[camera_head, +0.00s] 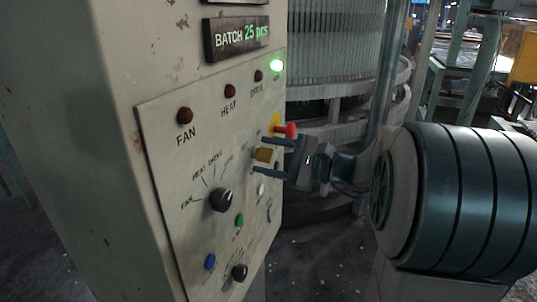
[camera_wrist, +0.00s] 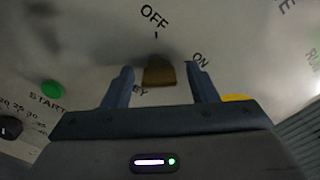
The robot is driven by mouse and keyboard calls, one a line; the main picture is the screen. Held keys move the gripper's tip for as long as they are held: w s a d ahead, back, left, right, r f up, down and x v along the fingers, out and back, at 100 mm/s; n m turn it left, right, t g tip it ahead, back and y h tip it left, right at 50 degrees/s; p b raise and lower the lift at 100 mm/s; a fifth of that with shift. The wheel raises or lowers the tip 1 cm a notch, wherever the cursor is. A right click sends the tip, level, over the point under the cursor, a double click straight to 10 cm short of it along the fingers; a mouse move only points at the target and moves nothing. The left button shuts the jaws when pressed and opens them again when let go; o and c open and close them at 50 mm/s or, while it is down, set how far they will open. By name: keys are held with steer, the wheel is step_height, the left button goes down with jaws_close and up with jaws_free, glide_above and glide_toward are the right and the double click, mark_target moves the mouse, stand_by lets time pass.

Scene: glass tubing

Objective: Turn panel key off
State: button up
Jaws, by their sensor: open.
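The brass-coloured panel key (camera_head: 263,155) sticks out from the right part of the control panel (camera_head: 170,170). In the wrist view the key (camera_wrist: 159,76) lies between my fingers, with the OFF mark above it and the ON mark to its upper right. Which mark the key points to, I cannot tell. My gripper (camera_head: 267,156) is open in front of the panel, one finger on each side of the key. In the wrist view a gap shows between the key and each finger of my gripper (camera_wrist: 160,84).
A red push button (camera_head: 290,130) on a yellow base sits just above my upper finger. A black selector knob (camera_head: 221,200), a green button (camera_head: 239,220) and a blue button (camera_head: 210,261) are lower on the panel. A green lamp (camera_head: 277,65) is lit at the top.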

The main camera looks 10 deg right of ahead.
steer(key=shift+a, duration=0.1)
steer(key=c, duration=1)
